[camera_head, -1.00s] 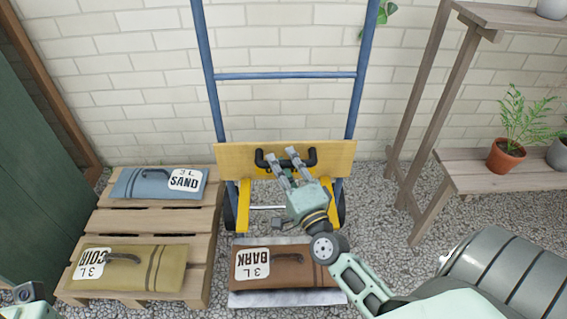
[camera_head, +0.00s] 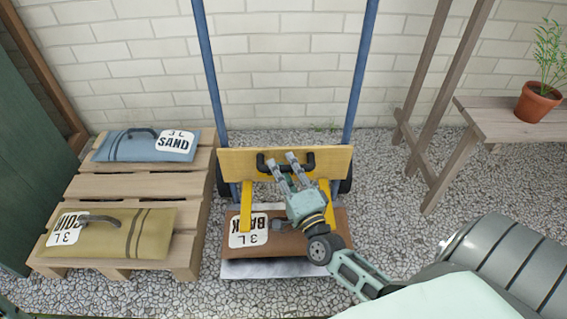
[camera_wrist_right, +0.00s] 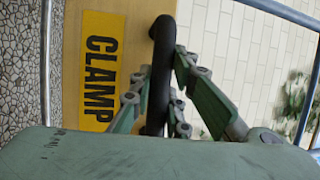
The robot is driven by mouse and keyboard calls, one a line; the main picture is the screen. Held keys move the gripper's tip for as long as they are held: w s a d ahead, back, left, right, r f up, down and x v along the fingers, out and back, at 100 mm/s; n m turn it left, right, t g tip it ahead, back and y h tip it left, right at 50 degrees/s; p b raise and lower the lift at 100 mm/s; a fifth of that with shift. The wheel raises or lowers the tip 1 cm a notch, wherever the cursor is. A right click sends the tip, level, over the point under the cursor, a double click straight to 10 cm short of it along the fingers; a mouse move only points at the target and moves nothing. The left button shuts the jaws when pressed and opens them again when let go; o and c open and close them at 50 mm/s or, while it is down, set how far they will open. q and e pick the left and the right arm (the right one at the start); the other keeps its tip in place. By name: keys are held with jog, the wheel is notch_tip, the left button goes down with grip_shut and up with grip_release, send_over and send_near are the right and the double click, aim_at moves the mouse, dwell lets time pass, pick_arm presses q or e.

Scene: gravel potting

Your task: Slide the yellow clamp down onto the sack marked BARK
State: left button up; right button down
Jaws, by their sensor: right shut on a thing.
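The yellow clamp (camera_head: 228,161) is a wide board with a black handle and two yellow legs on the blue-framed hand truck. The brown sack marked BARK (camera_head: 290,243) lies below it on the truck's grey plate (camera_head: 262,270). The legs overlap the sack's back part; whether they touch it I cannot tell. My right gripper (camera_head: 280,161) is shut on the clamp's handle, and its arm hides part of the sack. In the right wrist view the fingers (camera_wrist_right: 157,100) close around the black handle (camera_wrist_right: 160,65), beside the CLAMP label (camera_wrist_right: 100,70). My left gripper is not in view.
A wooden pallet (camera_head: 130,187) on the left carries a blue SAND sack (camera_head: 125,147) and an olive COIR sack (camera_head: 140,232). The truck's blue uprights (camera_head: 209,75) rise before the brick wall. A wooden bench (camera_head: 500,118) with a potted plant (camera_head: 537,103) stands right. Gravel lies between.

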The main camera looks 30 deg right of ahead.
jog(key=shift+f+b, duration=0.45)
jog(key=shift+f, duration=0.8)
jog(key=c, duration=1.7)
grip_release()
jog(key=shift+o, duration=0.2)
jog(key=shift+r, duration=0.1)
jog(key=v, duration=1.2)
